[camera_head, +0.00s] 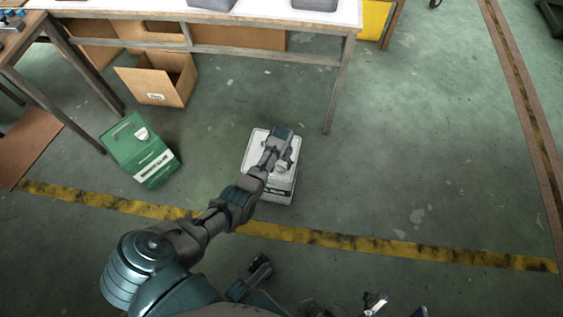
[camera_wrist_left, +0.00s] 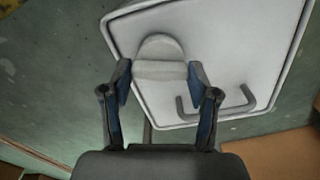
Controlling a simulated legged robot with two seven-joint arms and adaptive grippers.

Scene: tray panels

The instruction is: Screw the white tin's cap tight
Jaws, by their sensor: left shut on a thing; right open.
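The white tin (camera_head: 256,153) stands on the floor in the middle of the head view, with a dark label on its near side. Its white top (camera_wrist_left: 225,60) fills much of the left wrist view and carries a bent handle (camera_wrist_left: 218,109) and a round white cap (camera_wrist_left: 160,48). My left gripper (camera_wrist_left: 160,78) is shut on the cap, one finger on each side; it hides part of the tin in the head view (camera_head: 286,152). My right gripper (camera_head: 375,303) seems to be at the bottom edge of the head view, small and partly cut off, open and away from the tin.
A green canister (camera_head: 140,150) stands left of the tin. An open cardboard box (camera_head: 158,88) sits behind it by the workbench (camera_head: 340,75). A yellow floor stripe (camera_head: 380,247) runs in front of the tin. The floor to the right is clear.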

